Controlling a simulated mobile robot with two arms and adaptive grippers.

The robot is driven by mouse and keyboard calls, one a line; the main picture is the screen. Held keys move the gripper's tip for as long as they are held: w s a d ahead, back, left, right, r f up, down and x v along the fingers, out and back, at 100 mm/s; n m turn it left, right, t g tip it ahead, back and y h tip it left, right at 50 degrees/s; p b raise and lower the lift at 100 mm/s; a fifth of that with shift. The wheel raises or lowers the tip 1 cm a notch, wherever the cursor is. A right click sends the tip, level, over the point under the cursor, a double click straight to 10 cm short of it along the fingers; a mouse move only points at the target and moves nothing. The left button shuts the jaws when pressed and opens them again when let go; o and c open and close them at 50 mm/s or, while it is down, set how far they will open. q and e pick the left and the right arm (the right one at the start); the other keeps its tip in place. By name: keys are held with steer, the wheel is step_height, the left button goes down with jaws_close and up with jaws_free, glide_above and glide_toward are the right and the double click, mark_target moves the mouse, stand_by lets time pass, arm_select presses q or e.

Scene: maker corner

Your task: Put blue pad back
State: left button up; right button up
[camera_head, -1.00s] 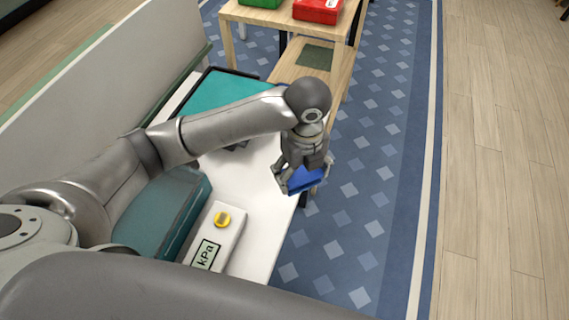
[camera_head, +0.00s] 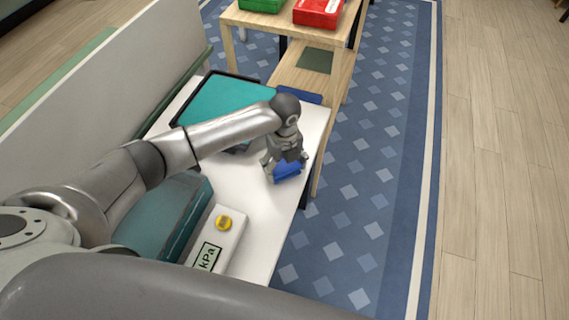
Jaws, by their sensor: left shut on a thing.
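The blue pad (camera_head: 288,169) is in my left gripper (camera_head: 284,173), which is shut on it. The fingers cover part of the pad. The pad is over the white tabletop (camera_head: 245,190), close to its right edge; I cannot tell whether it touches the surface. My right gripper is out of view.
A black-rimmed tray with a teal surface (camera_head: 228,95) lies behind the gripper. A teal case (camera_head: 172,215) and a white kPa box with a yellow knob (camera_head: 220,240) stand in front. A wooden unit (camera_head: 290,72) holds a red box (camera_head: 318,12) and a green box (camera_head: 262,4).

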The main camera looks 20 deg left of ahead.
mark_target(285, 164)
arm_select(q)
steer(key=shift+f, duration=0.2)
steer(key=o, duration=1)
steer(key=shift+r, duration=0.1)
step_height(285, 164, up, 12)
steer(key=shift+r+b, duration=0.1)
steer(key=shift+b, duration=0.25)
